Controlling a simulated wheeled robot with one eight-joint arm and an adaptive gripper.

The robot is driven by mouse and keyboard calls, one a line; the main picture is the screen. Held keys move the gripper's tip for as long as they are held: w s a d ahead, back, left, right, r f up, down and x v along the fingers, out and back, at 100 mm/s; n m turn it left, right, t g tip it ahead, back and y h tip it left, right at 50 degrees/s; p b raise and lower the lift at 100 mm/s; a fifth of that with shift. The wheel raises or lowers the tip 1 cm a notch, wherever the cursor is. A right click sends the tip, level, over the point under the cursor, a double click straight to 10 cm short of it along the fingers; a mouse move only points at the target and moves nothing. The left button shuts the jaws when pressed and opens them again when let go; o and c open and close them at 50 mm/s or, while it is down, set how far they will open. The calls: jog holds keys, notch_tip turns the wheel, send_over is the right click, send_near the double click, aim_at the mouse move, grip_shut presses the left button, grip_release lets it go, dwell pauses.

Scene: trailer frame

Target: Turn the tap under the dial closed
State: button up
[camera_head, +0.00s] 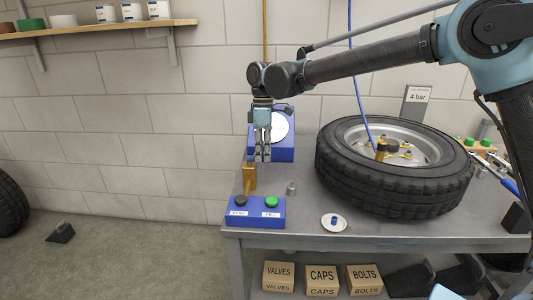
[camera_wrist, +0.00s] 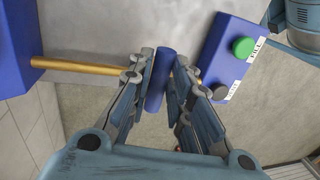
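The dial (camera_head: 279,127) is a white round face on a blue box (camera_head: 287,154) at the back left of the bench. In the wrist view the blue box (camera_wrist: 12,45) is at the left edge, with a brass pipe (camera_wrist: 85,66) running from it. The tap's blue handle (camera_wrist: 160,78) lies between the fingers of my gripper (camera_wrist: 164,68). Both fingers are close beside the handle; whether both touch it is unclear. In the head view my gripper (camera_head: 262,158) points down in front of the dial, just above a brass fitting (camera_head: 249,176). The handle is not distinguishable there.
A blue button box (camera_head: 255,217) with a black and a green button is close in front of the fitting. A tyre (camera_head: 392,186) lies to the right. A small dish (camera_head: 334,229) and a grey metal piece (camera_head: 291,188) stand between. A shelf (camera_head: 90,30) hangs upper left.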

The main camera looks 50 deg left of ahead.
jog(key=o, duration=0.3)
jog(key=shift+w, duration=0.3)
jog(key=shift+s, duration=0.15)
notch_tip(320, 180, up, 12)
jog(key=w+a, duration=0.1)
jog(key=shift+w+a+f, duration=0.15)
jog(key=shift+w+a, duration=0.15)
jog(key=shift+w, duration=0.1)
